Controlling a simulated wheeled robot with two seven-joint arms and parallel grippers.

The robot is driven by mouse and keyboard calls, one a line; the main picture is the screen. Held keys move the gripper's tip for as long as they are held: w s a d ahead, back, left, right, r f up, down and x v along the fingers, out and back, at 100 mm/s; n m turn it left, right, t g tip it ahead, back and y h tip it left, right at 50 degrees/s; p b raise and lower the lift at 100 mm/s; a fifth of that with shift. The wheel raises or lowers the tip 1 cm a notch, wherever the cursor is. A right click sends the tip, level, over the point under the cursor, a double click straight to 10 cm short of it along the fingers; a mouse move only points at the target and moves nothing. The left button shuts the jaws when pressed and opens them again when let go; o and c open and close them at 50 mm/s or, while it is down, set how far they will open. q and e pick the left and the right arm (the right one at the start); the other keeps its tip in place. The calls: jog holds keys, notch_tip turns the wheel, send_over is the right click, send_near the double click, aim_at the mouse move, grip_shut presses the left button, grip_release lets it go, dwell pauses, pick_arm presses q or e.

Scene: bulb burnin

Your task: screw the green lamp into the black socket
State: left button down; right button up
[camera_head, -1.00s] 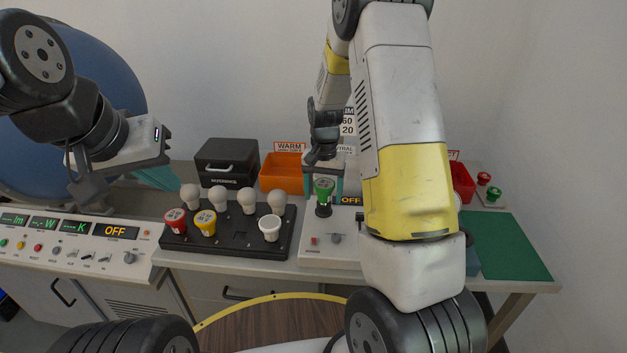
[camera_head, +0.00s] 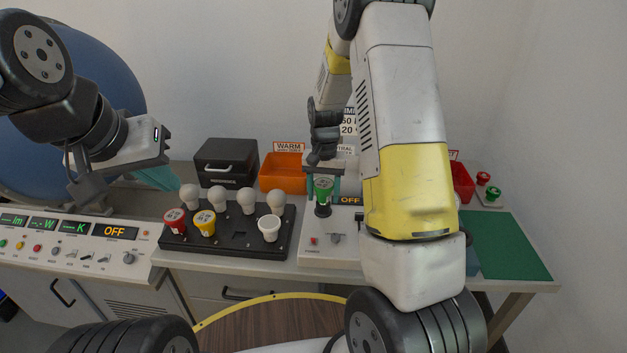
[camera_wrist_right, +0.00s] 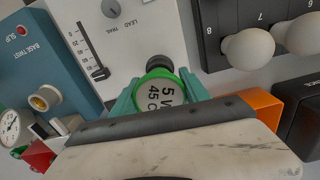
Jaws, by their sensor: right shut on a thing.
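The green lamp (camera_head: 323,185) stands base down at the black socket (camera_head: 323,210) on the white tester panel. My right gripper (camera_head: 322,182) is shut on the green lamp, with a teal finger on either side of it. In the right wrist view the green lamp's labelled top (camera_wrist_right: 161,92) sits between the teal fingers, and the black socket (camera_wrist_right: 156,63) shows just beyond it. I cannot tell how deep the lamp sits in the socket. My left gripper (camera_head: 158,179) hangs away at the left, over the bench; its finger gap is not clear.
A black rack (camera_head: 240,241) with red, yellow and several white lamps stands left of the socket. An orange bin (camera_head: 282,176) and a black reference box (camera_head: 226,160) are behind it. A green mat (camera_head: 505,245) lies clear at right. My right arm hides part of the panel.

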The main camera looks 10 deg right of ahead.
jog(key=m, duration=0.5)
jog(key=shift+a+m, duration=0.3)
jog(key=shift+m, duration=0.1)
jog(key=m, duration=0.5)
jog(key=shift+m, duration=0.4)
jog(key=m, duration=0.5)
jog(key=shift+m, duration=0.4)
jog(key=m, duration=0.4)
jog(key=shift+f, duration=0.1)
jog(key=o, duration=1.2)
jog(key=shift+d, duration=0.1)
jog(key=shift+o, duration=0.2)
